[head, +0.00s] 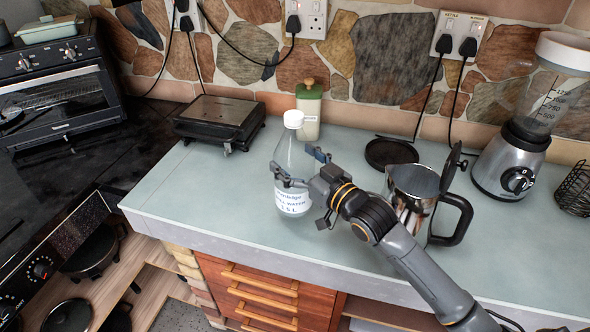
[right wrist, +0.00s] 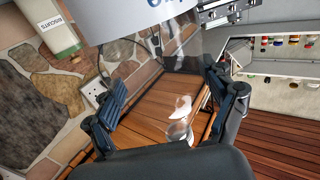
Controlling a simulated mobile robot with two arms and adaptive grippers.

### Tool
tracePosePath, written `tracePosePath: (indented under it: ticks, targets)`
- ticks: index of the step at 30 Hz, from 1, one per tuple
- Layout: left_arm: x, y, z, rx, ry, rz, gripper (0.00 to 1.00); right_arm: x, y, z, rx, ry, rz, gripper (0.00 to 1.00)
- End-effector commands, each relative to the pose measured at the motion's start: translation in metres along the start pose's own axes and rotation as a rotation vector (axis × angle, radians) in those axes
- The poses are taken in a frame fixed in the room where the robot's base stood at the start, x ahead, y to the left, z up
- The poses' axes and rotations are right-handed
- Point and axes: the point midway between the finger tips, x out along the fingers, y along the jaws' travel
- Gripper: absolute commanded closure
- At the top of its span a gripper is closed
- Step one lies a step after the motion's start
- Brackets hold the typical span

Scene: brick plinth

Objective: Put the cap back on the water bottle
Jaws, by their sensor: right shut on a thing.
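A clear water bottle (head: 295,155) with a white label is upright over the pale counter in the head view. Its base looks to be on the counter. A white cap (head: 293,118) shows at the top of the bottle; I cannot tell whether it is seated. My right gripper (head: 300,167) is shut around the bottle's body, one finger across its front above the label. In the right wrist view the fingers (right wrist: 172,98) stand either side of clear plastic, with the label (right wrist: 140,15) at the top edge. A small white shape lies between them, unclear. My left gripper is out of view.
A metal jug (head: 412,190) with an open lid stands close to my right arm. A blender (head: 515,150) is at the right. A green-lidded jar (head: 309,105) stands behind the bottle, and a dark grill (head: 220,120) is to its left. The counter's front left is clear.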

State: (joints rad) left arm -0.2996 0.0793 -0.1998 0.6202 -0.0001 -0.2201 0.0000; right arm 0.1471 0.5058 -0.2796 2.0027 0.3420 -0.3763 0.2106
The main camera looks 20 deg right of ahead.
Motion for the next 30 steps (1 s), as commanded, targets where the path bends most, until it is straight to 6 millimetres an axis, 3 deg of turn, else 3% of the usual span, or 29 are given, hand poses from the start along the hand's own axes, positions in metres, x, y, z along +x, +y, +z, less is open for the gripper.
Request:
tracePosePath:
  ticks: [9, 20, 21, 24, 30]
  targets:
    - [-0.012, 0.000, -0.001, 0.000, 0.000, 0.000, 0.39, 0.003, 0.003, 0.033, 0.000, 0.001, 0.000, 1.00]
    - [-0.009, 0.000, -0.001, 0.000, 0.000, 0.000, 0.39, 0.003, 0.003, 0.038, 0.000, 0.002, 0.000, 1.00]
    - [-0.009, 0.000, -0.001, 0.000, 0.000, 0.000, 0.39, 0.003, 0.003, 0.040, 0.000, -0.001, 0.001, 0.15]
    - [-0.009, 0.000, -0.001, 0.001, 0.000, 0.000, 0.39, 0.003, 0.003, 0.039, 0.000, -0.002, 0.001, 0.00]
    - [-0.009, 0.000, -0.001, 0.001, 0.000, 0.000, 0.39, 0.003, 0.003, 0.039, 0.000, -0.001, 0.001, 0.00]
